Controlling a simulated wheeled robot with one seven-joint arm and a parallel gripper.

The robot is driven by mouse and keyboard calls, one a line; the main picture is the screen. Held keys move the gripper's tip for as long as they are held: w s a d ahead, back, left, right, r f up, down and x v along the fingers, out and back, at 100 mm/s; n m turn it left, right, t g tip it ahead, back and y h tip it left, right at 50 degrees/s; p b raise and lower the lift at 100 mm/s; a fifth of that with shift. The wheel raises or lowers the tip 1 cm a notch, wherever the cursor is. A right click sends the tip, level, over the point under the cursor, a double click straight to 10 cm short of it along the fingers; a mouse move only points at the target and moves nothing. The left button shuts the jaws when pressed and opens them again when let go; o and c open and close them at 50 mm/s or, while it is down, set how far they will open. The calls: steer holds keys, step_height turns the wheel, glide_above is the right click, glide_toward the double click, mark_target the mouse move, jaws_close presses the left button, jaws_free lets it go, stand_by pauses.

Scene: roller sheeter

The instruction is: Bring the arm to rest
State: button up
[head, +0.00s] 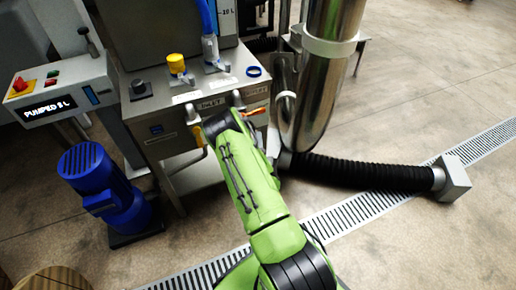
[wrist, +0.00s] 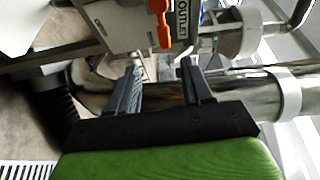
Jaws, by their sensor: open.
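My green arm reaches from the bottom of the head view up to the front of the steel machine (head: 165,125). My gripper (wrist: 160,70) shows in the wrist view with two dark fingers spread apart and nothing between them. In the head view the gripper is mostly hidden behind my own arm. An orange lever (wrist: 161,22) and a label reading "OUTLET" (wrist: 182,20) are beyond the fingertips in the wrist view. The orange lever also shows in the head view (head: 253,110), just right of my arm's end. I cannot tell whether the gripper touches anything.
A blue motor (head: 98,185) stands on the floor at left, below a control box (head: 60,92) reading "PUMPED 5 L". A shiny steel column (head: 325,80) and black hose (head: 365,173) lie right of my arm. The floor at right is clear beyond the drain grate (head: 360,207).

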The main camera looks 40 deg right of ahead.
steer(key=shift+s+r, duration=0.15)
steer(key=shift+r, duration=0.15)
steer(key=shift+a, duration=0.1)
steer(key=w+a+r+n+y, duration=0.4)
steer(key=a+r+n+y, duration=0.15)
steer(key=a, duration=0.25)
steer(key=w+a+r+n+y, duration=0.4)
steer(key=a+r+n, duration=0.2)
steer(key=a+r, duration=0.1)
steer(key=s+a+r+n+g+y, duration=0.3)
steer(key=s+a+r+n, duration=0.2)
steer(key=a+r, duration=0.1)
steer(key=s+a+r+n+g+h, duration=0.1)
steer(key=s+r+n+g, duration=0.2)
steer(key=s, duration=0.9)
steer(key=s+a+r+n+g+h, duration=0.15)
steer(key=s+n, duration=0.45)
steer(key=s, duration=0.7)
step_height(320, 180, up, 18)
steer(key=g+y+p, duration=0.1)
steer(key=p, duration=1.6)
steer(key=shift+w, duration=0.2)
